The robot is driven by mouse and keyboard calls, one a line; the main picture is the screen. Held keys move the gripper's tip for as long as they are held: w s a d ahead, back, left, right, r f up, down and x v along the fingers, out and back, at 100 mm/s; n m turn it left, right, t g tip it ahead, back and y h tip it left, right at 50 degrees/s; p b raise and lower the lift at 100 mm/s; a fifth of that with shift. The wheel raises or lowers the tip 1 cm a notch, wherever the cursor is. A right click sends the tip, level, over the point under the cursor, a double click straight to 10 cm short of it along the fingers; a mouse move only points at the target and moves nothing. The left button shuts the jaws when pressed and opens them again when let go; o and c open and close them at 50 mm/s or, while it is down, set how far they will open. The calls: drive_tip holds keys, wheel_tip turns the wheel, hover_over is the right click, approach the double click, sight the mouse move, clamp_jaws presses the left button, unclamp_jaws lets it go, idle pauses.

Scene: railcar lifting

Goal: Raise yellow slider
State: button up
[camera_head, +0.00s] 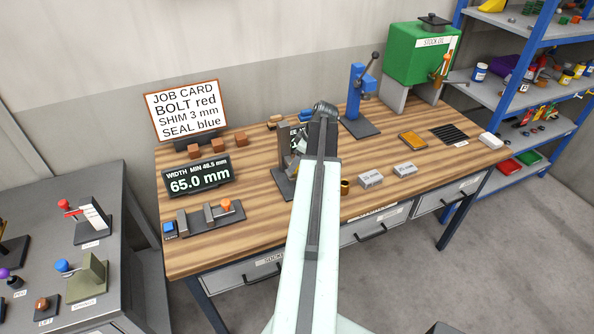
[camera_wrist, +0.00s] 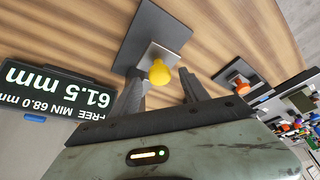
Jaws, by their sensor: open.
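The yellow slider's round knob (camera_wrist: 160,72) shows in the wrist view, in front of a light grey block on a dark base plate (camera_wrist: 150,30). My gripper (camera_wrist: 161,82) is open, with one finger on either side of the knob in the picture. I cannot tell whether either finger touches it. In the head view my arm hides the knob, and only part of its stand (camera_head: 284,182) shows to the left of my gripper (camera_head: 325,112). A display (camera_wrist: 60,90) beside the stand reads upside down "FREE MIN 68.0 mm" and 61.5 mm.
An orange-knobbed gauge (camera_head: 226,205) and a display (camera_head: 197,180) reading 65.0 mm stand left on the wooden bench (camera_head: 260,235). A job card (camera_head: 184,109) stands behind. A blue lever press (camera_head: 357,90) and green tank (camera_head: 418,55) are to the right.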

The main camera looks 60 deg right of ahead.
drive_tip(key=shift+x, duration=0.75)
drive_tip(key=shift+r, duration=0.1)
clamp_jaws()
idle(0.8)
